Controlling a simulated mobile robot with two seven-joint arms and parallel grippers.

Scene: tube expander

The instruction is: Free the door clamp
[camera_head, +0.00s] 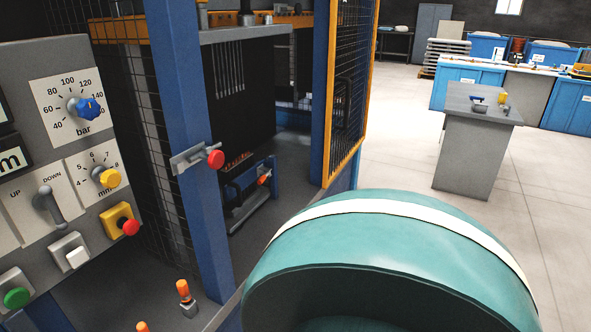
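A grey door clamp (191,157) with a red knob (216,159) is mounted on the blue front post (189,120) of the machine. The knob end points to the right. The door (347,95), a mesh panel in an orange frame, stands swung open at the right of the machine opening, well apart from the clamp. I cannot tell from here whether the clamp is locked or loose. Neither gripper shows in the view, and nothing is seen touching the clamp.
A grey control panel (20,100) with a blue dial (86,107), yellow knob (109,178), lever (48,206) and red button (129,227) fills the left. Orange-topped pieces (184,289) stand below. A grey table (473,135) stands behind right on open floor. The lower right is blocked from view.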

